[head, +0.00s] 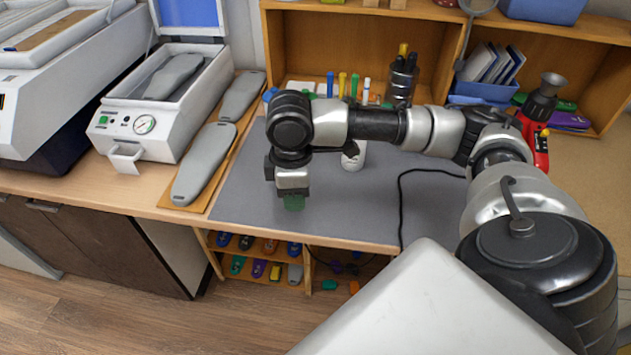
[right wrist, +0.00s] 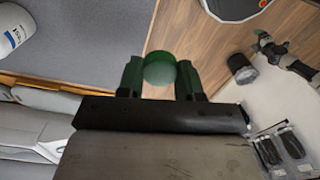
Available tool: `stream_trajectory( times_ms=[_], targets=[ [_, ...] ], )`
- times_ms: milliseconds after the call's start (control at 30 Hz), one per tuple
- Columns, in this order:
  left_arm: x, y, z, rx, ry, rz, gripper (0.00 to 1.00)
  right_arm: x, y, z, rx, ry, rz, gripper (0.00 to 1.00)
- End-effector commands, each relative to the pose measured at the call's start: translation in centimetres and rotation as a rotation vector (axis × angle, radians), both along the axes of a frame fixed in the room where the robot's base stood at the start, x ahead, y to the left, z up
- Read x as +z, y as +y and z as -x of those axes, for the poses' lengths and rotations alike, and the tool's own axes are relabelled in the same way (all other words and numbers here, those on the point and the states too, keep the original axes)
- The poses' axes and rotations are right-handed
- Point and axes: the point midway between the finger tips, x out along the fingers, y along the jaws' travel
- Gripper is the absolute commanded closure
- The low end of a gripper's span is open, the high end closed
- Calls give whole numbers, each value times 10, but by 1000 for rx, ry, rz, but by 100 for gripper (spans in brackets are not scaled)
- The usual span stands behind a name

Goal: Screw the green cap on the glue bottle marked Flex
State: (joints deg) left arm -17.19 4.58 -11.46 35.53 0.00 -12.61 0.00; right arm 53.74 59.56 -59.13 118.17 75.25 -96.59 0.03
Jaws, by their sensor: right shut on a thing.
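My right gripper (head: 293,194) points down above the front part of the grey mat, shut on a dark green cap. In the right wrist view the round green cap (right wrist: 159,70) sits between the two fingers. A white bottle (head: 355,158) stands on the mat behind and to the right of the gripper, partly hidden by my right arm. A white bottle with a blue-marked label also shows at the upper left edge of the right wrist view (right wrist: 14,28); its label is too small to read surely. The gripper is apart from the bottle. My left gripper is not in view.
The grey mat (head: 245,190) has free room around the gripper. Grey insole shapes (head: 204,160) and a white press machine (head: 137,130) stand left. A black cable (head: 401,205) crosses the mat. A black holder (head: 402,85) and a red tool (head: 538,120) stand behind.

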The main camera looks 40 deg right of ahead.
Motion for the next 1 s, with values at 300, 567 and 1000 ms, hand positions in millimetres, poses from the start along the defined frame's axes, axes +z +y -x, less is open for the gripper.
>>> stream_trajectory(
  times_ms=[300, 567, 1000],
  targets=[
    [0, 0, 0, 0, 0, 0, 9, 20, 53, 0, -610, 1, 14, 86],
    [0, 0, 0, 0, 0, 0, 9, 29, 72, 2, -885, -5, 24, 86],
    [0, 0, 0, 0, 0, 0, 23, 30, 74, 2, -925, -7, 25, 86]
  ],
)
